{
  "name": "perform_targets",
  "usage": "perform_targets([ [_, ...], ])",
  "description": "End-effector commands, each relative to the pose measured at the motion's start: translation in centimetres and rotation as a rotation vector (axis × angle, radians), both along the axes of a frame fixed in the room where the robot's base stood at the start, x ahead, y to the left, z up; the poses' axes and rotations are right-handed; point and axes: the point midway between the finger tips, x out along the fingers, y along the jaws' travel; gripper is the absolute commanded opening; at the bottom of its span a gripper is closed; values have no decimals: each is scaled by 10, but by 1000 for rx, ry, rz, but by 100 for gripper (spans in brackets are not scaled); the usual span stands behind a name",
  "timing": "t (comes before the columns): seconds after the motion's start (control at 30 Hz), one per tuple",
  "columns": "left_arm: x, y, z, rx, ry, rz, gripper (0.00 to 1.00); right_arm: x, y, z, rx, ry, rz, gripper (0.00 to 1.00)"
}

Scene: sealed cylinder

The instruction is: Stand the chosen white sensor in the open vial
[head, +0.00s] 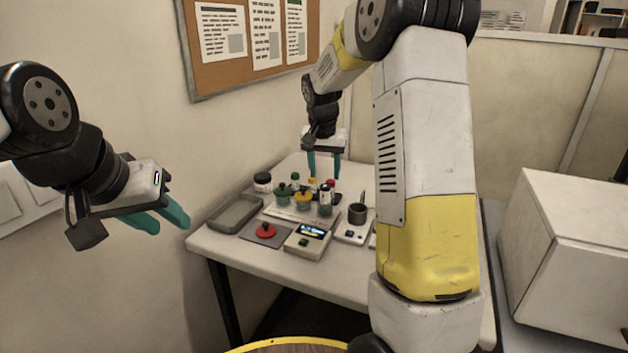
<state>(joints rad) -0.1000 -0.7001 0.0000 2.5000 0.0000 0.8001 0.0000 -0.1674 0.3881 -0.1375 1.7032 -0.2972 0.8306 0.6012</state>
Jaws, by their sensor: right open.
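My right gripper (324,172) hangs over the back of the table, its two teal fingers pointing down and apart, with nothing seen between them. It is above or behind a cluster of small vials and jars. A clear vial with dark contents or a dark top (325,203) stands at the front right of the cluster; I cannot tell whether it is the open vial. No white sensor can be made out at this size. My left gripper (174,229) is off to the left, clear of the table; its teal fingers are seen obliquely, so their opening is unclear.
A grey tray (216,224), a red knob (265,230) on a grey pad, a device with a lit display (306,244) and a dark cup (357,213) on a small scale crowd the white table. My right arm hides its right part. A white box (560,270) stands right.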

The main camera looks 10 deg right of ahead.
Motion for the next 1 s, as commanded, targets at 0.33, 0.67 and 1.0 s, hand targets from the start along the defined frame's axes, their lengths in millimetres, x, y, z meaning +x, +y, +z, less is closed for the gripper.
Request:
perform_targets([
  [0.33,0,0,0,0,0,0,36,-13,6,49,0,-1,2,50],
  [0.67,0,0,0,0,0,0,36,-103,9,103,79,-77,132,50],
  [1.0,0,0,0,0,0,0,36,-259,29,118,127,-238,376,50],
])
